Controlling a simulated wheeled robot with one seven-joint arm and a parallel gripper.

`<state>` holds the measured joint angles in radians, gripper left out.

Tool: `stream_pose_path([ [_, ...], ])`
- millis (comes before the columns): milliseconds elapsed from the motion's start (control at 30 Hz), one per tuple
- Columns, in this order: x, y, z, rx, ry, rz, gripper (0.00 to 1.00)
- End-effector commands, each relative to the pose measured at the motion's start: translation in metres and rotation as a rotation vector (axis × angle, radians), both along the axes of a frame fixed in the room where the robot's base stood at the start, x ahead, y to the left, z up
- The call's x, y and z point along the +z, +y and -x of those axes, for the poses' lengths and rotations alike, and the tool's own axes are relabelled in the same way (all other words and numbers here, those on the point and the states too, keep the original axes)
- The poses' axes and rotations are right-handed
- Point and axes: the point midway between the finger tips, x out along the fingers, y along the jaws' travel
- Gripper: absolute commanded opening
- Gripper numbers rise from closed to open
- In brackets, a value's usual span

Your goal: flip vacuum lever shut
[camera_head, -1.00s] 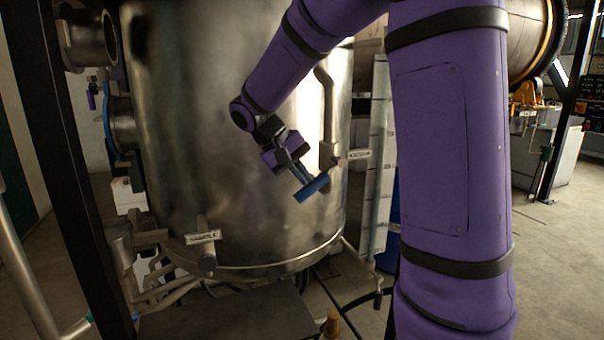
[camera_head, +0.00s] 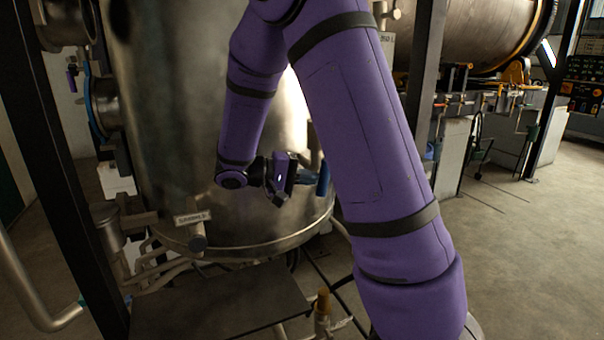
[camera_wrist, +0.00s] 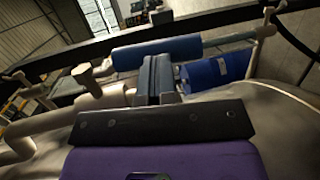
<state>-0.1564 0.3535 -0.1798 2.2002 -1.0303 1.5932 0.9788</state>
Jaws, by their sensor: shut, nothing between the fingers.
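The vacuum lever's blue handle (camera_head: 323,179) shows beside the steel tank (camera_head: 170,120), just right of my gripper (camera_head: 306,180) in the head view. There it looks nearly upright, partly hidden by my arm. In the wrist view the blue handle (camera_wrist: 190,48) lies crosswise beyond the fingertips of my gripper (camera_wrist: 157,62). The fingers are shut with nothing between them, and they overlap the middle of the handle in the picture. I cannot tell whether they touch it. The lever's pivot and its label are hidden in the head view.
A labelled sample valve (camera_head: 197,232) sticks out low on the tank. A dark flat plate (camera_head: 225,300) and a brass-topped fitting (camera_head: 323,305) stand in front. A dark post (camera_head: 420,90) rises behind my arm. Open floor (camera_head: 520,230) lies at the right.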

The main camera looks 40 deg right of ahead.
Motion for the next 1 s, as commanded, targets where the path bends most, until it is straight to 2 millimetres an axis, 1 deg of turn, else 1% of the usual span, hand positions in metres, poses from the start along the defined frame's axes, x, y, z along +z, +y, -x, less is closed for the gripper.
stream_pose_path([
  [200, -0.005, -0.010, 0.004, -0.003, 0.001, -0.002, 0.00],
  [400, -0.007, -0.015, 0.005, -0.004, 0.002, -0.003, 0.00],
  [1000, -0.009, -0.019, 0.007, -0.007, 0.003, -0.003, 0.00],
])
